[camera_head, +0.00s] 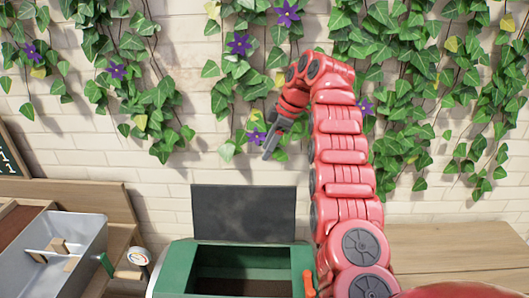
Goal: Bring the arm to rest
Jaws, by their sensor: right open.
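My right arm, red with grey joint caps, rises from the bottom right of the head view and bends over to the left at its top. My right gripper (269,145) hangs in the air in front of the ivy-covered wall, its grey fingers pointing down and left. It is open and holds nothing that I can see. It is above the dark panel and the green container, apart from both. My left gripper is not in the view.
A green container (172,265) with a dark upright panel (243,213) stands at the bottom middle. A wooden surface (450,245) on the right looks bare.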

